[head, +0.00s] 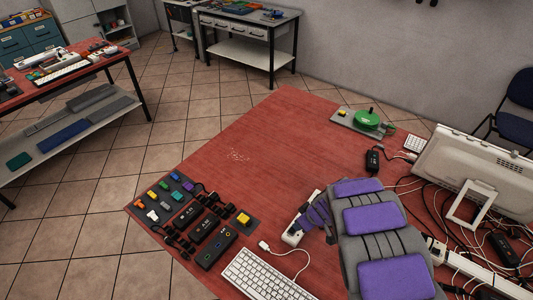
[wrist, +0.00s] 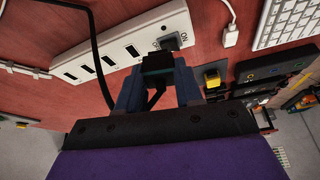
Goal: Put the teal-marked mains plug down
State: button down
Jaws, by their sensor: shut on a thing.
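The teal-marked mains plug (wrist: 157,66) is a dark block with a teal tint in the wrist view. My gripper (wrist: 157,80) is shut on it, one blue-grey finger on each side. A black cable runs from it between the fingers. The plug is at the near edge of a white power strip (wrist: 122,46), close to a dark grey square part at the strip's ON end. I cannot tell whether the plug touches the strip. In the head view my gripper (head: 314,212) is beside the white strip (head: 295,231) on the red table; the plug is hidden there.
A white keyboard (head: 266,277), black boxes (head: 216,249) and a dark tray of coloured blocks (head: 158,211) lie left of my arm. A monitor (head: 480,170) and tangled cables (head: 455,235) crowd the right. The red table's far middle (head: 270,140) is clear.

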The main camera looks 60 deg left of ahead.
jog(key=s+a, duration=0.1)
jog(key=s, duration=0.1)
jog(key=s+a+f+n, duration=0.1)
jog(key=s+a, duration=0.1)
jog(key=s, duration=0.1)
jog(key=s+a+f+n+g, duration=0.1)
jog(key=s, duration=0.1)
jog(key=shift+s+a, duration=0.25)
jog(key=shift+a, duration=0.15)
jog(key=w+a+b, duration=0.1)
jog(key=w+a, duration=0.1)
jog(key=a, duration=0.2)
jog(key=w+a+f, duration=0.1)
jog(key=w+a, duration=0.1)
jog(key=a, duration=0.2)
jog(key=w+a+b, duration=0.1)
jog(key=w+a, duration=0.1)
jog(key=a, duration=0.3)
jog(key=shift+f+b, duration=0.25)
jog(key=shift+b, duration=0.1)
jog(key=shift+w+a, duration=0.35)
jog(key=shift+a, duration=0.05)
jog(key=shift+h, duration=0.3)
notch_tip(320, 180, down, 4)
jog(key=shift+r+b, duration=0.2)
jog(key=shift+b, duration=0.55)
jog(key=c, duration=0.7)
grip_release()
jog(key=shift+c, duration=0.2)
